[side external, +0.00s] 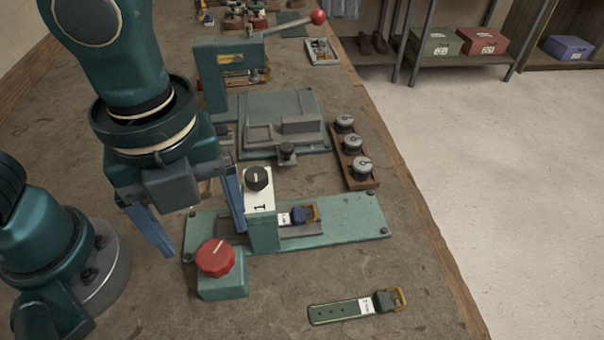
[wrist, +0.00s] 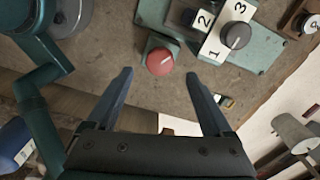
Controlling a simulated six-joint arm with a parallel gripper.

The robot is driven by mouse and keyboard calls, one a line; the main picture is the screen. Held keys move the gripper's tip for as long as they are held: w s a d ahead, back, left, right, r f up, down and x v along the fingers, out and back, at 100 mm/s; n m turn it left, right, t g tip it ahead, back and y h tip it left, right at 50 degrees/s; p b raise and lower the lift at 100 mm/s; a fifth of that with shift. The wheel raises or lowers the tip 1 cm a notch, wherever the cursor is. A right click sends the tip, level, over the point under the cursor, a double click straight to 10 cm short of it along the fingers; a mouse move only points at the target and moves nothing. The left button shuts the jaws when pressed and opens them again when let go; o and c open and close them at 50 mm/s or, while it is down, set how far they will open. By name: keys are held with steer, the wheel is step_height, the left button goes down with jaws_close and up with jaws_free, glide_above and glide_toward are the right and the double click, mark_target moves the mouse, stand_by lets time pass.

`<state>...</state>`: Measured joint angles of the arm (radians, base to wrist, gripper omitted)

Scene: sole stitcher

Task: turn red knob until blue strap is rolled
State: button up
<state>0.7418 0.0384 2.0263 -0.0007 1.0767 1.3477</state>
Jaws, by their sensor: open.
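The red knob (side external: 215,257) sits on a small green block at the front left of a green base plate (side external: 355,222). A white line marks its top. In the wrist view the red knob (wrist: 160,61) lies between and just beyond my fingertips. My gripper (side external: 205,241) is open, with its blue fingers pointing down, above and behind the knob in the side view; it also shows in the wrist view (wrist: 160,73). It appears apart from the knob. A blue strap (side external: 298,215) with a brass buckle shows beside the green upright, which partly hides it.
A dark selector knob (side external: 258,178) tops the upright on a white numbered plate. A green strap (side external: 345,309) lies at the front. A rack of grey spools (side external: 361,169) stands right. A green press (side external: 230,75) with a red-tipped lever stands behind.

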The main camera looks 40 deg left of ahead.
mark_target(213, 254)
steer(key=n, duration=0.9)
steer(key=shift+n, duration=0.4)
steer(key=n, duration=0.7)
steer(key=shift+n, duration=0.3)
steer(key=shift+f, duration=2.6)
